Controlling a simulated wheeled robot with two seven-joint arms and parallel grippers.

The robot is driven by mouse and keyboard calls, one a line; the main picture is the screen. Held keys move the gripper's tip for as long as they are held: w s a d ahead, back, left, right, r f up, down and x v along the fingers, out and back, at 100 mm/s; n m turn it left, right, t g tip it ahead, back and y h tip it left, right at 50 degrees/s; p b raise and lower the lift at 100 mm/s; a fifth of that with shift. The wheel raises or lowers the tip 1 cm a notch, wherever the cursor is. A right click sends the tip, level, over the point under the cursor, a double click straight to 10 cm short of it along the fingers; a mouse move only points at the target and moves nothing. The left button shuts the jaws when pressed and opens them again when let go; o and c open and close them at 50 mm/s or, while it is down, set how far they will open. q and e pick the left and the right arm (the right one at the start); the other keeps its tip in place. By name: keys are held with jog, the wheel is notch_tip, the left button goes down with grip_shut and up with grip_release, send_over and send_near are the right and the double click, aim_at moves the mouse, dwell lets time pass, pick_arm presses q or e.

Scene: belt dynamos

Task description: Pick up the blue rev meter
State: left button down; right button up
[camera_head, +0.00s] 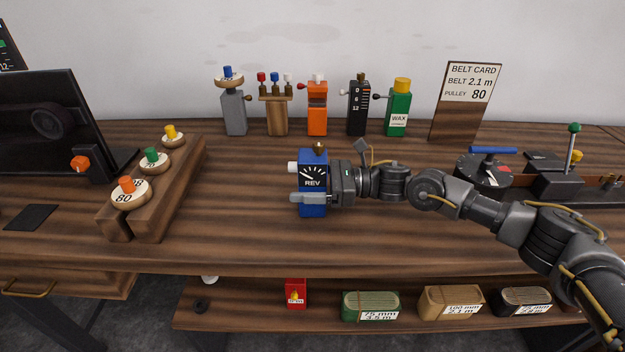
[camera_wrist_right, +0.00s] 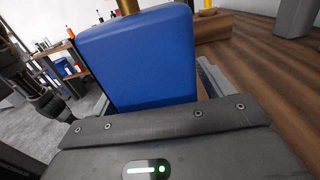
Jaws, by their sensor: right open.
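The blue rev meter (camera_head: 313,170) stands upright on the wooden table, with a dial marked REV, a brass knob on top and a white stub on its left side. My right gripper (camera_head: 311,198) is at it from the right, open, with one finger across the front of its lower part. In the right wrist view the blue body (camera_wrist_right: 140,62) fills the space between the jaws (camera_wrist_right: 150,95); the far finger is mostly hidden. I cannot tell whether the fingers touch it. My left gripper is not in view.
A wooden rack with numbered pulleys (camera_head: 155,190) stands at the left. Several devices, including an orange one (camera_head: 317,108) and a green WAX one (camera_head: 397,108), line the back. A belt card (camera_head: 466,100) leans back right. A machine (camera_head: 485,170) stands right. Belts (camera_head: 370,306) lie on the lower shelf.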

jog(key=shift+a, duration=0.1)
jog(key=c, duration=1.4)
jog(key=shift+c, duration=0.7)
jog(key=shift+r, duration=0.15)
